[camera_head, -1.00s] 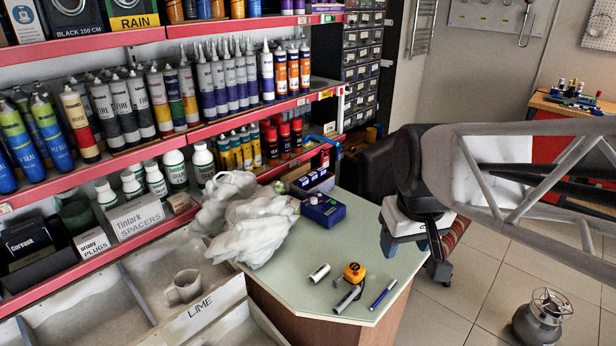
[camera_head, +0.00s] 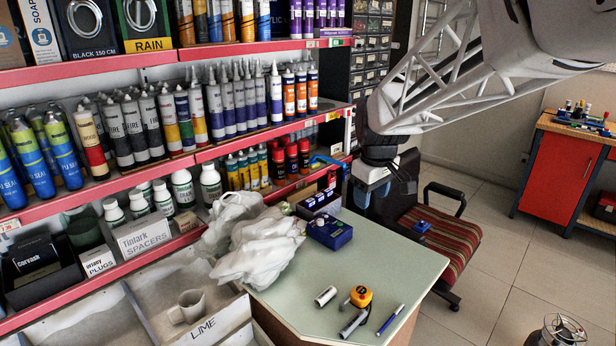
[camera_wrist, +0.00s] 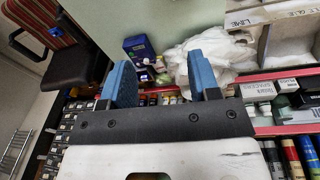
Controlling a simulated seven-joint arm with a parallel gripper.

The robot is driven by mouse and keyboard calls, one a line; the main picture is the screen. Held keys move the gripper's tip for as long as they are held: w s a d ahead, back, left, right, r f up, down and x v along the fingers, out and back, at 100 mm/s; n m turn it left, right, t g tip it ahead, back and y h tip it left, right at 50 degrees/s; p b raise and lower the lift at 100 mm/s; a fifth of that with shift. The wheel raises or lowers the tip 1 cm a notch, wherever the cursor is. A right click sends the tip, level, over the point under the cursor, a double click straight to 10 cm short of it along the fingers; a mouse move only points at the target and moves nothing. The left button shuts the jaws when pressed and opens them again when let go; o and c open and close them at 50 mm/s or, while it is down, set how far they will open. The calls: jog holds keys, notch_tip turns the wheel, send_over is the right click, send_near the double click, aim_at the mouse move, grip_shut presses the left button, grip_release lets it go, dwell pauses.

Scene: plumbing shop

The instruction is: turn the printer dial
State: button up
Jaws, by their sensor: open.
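A small dark blue box-like device (camera_head: 330,231) sits on the pale green counter (camera_head: 385,262), near its back edge. It may be the printer; I cannot make out a dial on it. It also shows in the wrist view (camera_wrist: 137,47), between my fingers in the picture but beyond them. My gripper (camera_head: 368,193) is in the air at the back right of the device, apart from it. In the wrist view my gripper (camera_wrist: 160,68) has its two blue fingers spread, with nothing between them.
A crumpled white plastic bag (camera_head: 255,240) lies just left of the device. A yellow tape measure (camera_head: 360,296), a blue pen (camera_head: 391,320) and small cylinders lie at the front. Shelves of cartridges (camera_head: 235,105) stand behind left. A striped chair (camera_head: 440,240) stands right.

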jog(key=w+a+f+n, duration=0.2)
jog(key=w+f, duration=0.1)
jog(key=w, duration=0.7)
jog(key=n+g, duration=0.2)
jog(key=n, duration=0.6)
send_over(320, 220)
jog(key=f, duration=2.2)
jog(key=shift+s+d+f, duration=0.15)
jog(key=shift+s+f, duration=0.15)
jog(key=shift+s, duration=0.05)
jog(key=shift+w+f+n, duration=0.25)
jog(key=shift+f+n, duration=0.05)
jog(key=shift+f, duration=0.1)
jog(key=shift+f, duration=3.8)
jog(key=c, duration=0.9)
